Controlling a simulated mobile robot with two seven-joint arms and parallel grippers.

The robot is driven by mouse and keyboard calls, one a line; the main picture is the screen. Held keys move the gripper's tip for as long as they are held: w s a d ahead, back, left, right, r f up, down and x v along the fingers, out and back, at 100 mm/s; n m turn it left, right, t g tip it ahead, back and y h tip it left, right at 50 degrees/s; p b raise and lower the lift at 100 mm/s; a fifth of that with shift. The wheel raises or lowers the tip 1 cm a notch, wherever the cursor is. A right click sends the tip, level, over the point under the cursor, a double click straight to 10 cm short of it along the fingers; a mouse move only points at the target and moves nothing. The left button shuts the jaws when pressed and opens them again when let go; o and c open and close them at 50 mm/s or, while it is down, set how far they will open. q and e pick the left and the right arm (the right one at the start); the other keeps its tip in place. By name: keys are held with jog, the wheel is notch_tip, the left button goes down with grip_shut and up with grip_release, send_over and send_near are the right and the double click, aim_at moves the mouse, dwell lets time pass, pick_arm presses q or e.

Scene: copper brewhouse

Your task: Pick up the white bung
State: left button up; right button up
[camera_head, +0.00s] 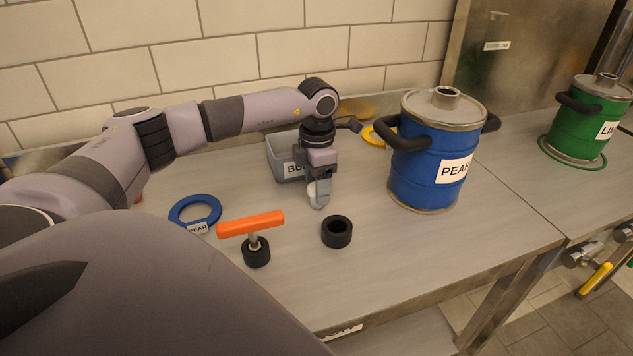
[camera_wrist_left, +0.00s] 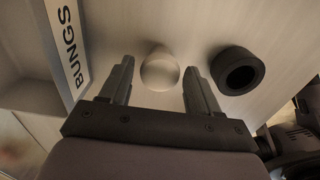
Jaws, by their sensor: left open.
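The white bung (camera_wrist_left: 160,70) stands on the bench between the two open fingers of my left gripper (camera_wrist_left: 158,80) in the left wrist view. A gap shows on each side of it, and no finger visibly grips it. In the head view the left gripper (camera_head: 319,197) points down at the bench, and a small pale part of the white bung (camera_head: 312,195) shows beside the fingers; the rest is hidden. My right gripper is not in view.
A grey bin labelled BUNGS (camera_head: 287,168) stands behind the gripper. A black ring (camera_head: 337,232) lies close in front. An orange T-handled tool (camera_head: 252,225) and blue ring (camera_head: 182,213) are left. A blue PEAR keg (camera_head: 412,185) stands right.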

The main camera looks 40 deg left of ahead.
pick_arm(q)
jog(key=c, duration=1)
jog(key=shift+r+p, duration=0.85)
jog(key=shift+r, duration=0.25)
notch_tip(320, 180, up, 6)
jog(key=p, duration=0.5)
